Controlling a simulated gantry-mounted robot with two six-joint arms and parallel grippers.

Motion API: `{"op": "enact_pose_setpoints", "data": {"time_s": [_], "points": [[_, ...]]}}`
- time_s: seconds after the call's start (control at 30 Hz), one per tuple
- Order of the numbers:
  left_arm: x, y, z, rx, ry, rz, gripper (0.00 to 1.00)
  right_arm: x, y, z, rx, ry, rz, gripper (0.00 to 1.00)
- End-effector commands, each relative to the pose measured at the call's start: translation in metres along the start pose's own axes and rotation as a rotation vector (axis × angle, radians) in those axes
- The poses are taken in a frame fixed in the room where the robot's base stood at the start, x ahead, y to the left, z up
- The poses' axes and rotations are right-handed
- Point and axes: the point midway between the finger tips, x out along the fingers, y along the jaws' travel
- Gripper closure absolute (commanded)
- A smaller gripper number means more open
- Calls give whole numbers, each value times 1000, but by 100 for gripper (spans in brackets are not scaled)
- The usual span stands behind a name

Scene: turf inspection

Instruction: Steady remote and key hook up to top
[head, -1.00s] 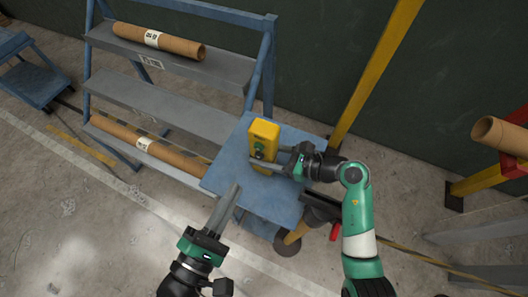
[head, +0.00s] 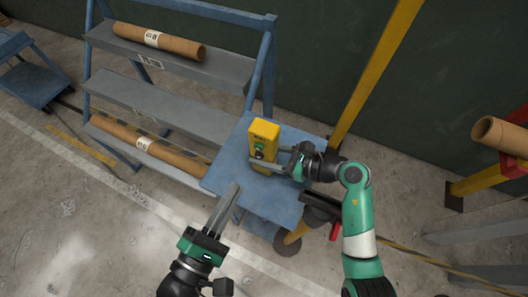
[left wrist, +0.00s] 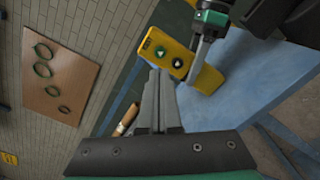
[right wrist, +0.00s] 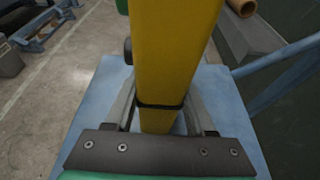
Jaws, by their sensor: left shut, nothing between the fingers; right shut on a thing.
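The yellow remote (head: 264,140) stands upright on the blue tabletop in the head view. My right gripper (head: 258,165) is shut around the lower part of the remote. My left gripper (head: 236,187) is shut and empty, in front of the table; its closed fingers (left wrist: 158,90) point towards the remote, apart from it. I cannot make out a key hook.
The blue tabletop (head: 272,203) has free room around the remote. A grey shelf rack (head: 160,105) with cardboard tubes (head: 158,40) stands at the left. A yellow post (head: 372,80) rises behind the table. A board with green rings (left wrist: 60,82) hangs on the wall.

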Motion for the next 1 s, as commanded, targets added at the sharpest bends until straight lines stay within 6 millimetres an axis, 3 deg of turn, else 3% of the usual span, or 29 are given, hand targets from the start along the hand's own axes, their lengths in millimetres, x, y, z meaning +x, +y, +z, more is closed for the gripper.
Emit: {"op": "enact_pose_setpoints", "data": {"time_s": [0.67,0.77,0.87,1.0], "points": [[2,7,-5,25,11,32,100,0,0,0,0,-1,0,100],[6,26,-18,101,45,118,100,0,0,0,0,-1,0,100],[8,59,-38,263,100,272,100,0,0,0,0,-1,0,100],[0,113,-53,659,184,541,100,0,0,0,0,-1,0,100]]}}
